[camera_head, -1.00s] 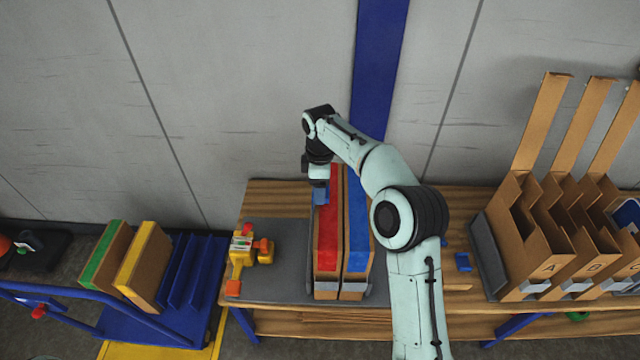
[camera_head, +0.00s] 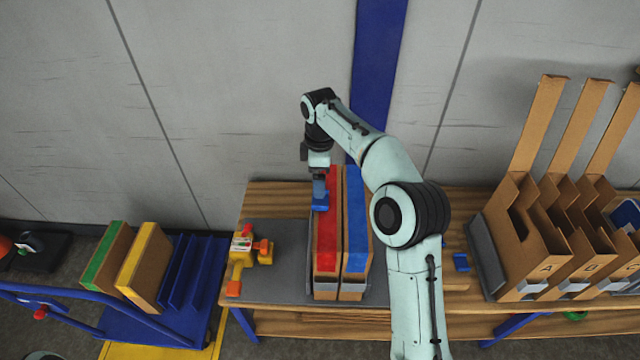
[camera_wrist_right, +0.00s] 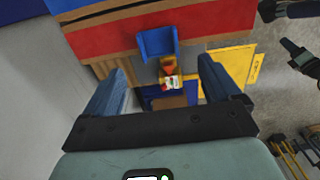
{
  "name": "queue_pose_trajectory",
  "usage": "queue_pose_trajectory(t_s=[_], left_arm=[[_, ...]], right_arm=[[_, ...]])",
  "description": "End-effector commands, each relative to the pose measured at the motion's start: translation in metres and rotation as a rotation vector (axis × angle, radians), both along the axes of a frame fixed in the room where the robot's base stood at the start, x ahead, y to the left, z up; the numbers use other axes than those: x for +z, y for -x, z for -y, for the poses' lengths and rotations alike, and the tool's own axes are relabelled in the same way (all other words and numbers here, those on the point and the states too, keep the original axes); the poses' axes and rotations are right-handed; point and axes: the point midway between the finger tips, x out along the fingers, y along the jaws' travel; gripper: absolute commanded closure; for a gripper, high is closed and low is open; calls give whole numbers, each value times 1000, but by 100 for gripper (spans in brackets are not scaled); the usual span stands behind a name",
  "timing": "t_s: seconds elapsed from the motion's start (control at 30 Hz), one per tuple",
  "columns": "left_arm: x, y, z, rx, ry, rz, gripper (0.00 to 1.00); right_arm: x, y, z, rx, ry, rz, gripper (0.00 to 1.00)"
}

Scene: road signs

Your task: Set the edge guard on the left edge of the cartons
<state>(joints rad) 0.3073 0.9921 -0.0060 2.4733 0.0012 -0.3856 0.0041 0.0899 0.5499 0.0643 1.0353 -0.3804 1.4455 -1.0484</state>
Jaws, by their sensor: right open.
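Two cartons stand side by side on the table, one topped with red tape (camera_head: 327,240) and one with blue tape (camera_head: 357,220). The blue edge guard (camera_head: 320,203) sits at the left top edge of the red-taped carton. In the right wrist view the guard (camera_wrist_right: 158,43) rests against the edge of the red band, beyond my fingertips. My right gripper (camera_head: 319,184) is above the guard; its fingers (camera_wrist_right: 163,70) are open with clear space between them and nothing gripped. The guard's exact seating on the edge is hard to tell. My left gripper is not in view.
A yellow and orange tool (camera_head: 245,256) lies on the grey mat left of the cartons. A small blue piece (camera_head: 461,262) lies right of my arm. Cardboard bins (camera_head: 530,255) stand at the right. A blue cart (camera_head: 160,325) with cartons stands at the left.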

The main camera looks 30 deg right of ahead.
Motion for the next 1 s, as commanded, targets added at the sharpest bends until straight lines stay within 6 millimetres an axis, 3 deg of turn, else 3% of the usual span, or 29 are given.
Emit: queue_pose_trajectory(t_s=[0.03,0.1,0.33,0.5,1.0], left_arm=[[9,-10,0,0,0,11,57],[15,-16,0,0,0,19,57],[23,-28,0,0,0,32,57],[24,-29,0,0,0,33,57],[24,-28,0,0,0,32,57]], right_arm=[[19,-3,0,1,0,8,9],[35,-3,-1,1,0,8,9],[69,-2,0,0,0,4,9],[78,-1,0,0,0,1,9],[77,0,0,1,-1,-1,9]])
